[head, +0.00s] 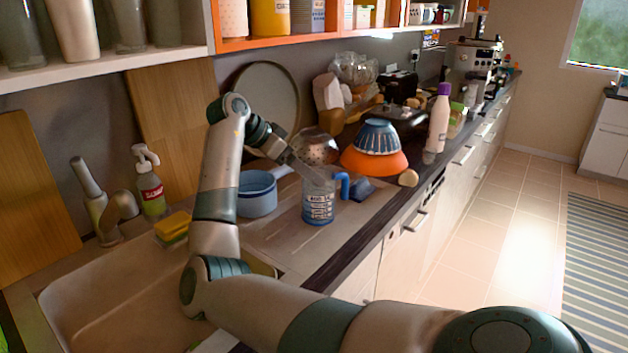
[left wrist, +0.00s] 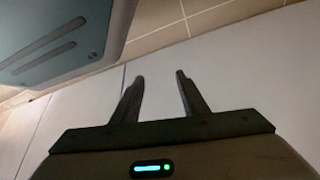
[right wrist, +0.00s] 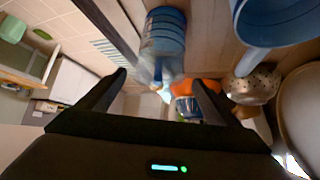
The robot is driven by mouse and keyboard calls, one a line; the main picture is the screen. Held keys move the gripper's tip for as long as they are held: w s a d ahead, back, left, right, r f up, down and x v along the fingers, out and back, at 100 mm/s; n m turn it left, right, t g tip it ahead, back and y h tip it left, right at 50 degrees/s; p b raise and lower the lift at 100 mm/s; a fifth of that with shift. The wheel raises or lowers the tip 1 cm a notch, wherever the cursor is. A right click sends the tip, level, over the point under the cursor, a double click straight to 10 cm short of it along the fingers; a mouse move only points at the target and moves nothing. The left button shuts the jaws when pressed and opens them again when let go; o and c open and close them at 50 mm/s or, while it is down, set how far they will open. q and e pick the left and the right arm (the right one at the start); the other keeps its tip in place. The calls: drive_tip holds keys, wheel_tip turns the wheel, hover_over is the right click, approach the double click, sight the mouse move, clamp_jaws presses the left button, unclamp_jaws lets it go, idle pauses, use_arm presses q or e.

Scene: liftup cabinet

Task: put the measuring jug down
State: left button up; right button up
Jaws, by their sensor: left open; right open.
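The blue measuring jug (head: 318,206) stands upright on the counter right of the sink, its blue handle on the right. In the right wrist view the jug (right wrist: 164,38) shows just beyond the fingertips. My right gripper (right wrist: 160,78) is open. In the head view its arm reaches over the sink and its hand is at the jug's upper rim; whether a finger touches the jug I cannot tell. My left gripper (left wrist: 160,76) is open and empty in front of pale panels, and is not seen in the head view.
A blue pot (head: 257,196) stands left of the jug. Behind are a metal colander (head: 315,148) and an orange bowl (head: 374,163) with a blue bowl (head: 378,137) on top. The sink (head: 120,295) is at front left. The dark counter edge (head: 350,244) runs close on the right.

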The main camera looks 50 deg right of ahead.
drive_tip(key=v, duration=0.3)
drive_tip(key=shift+r, duration=0.1)
idle(0.8)
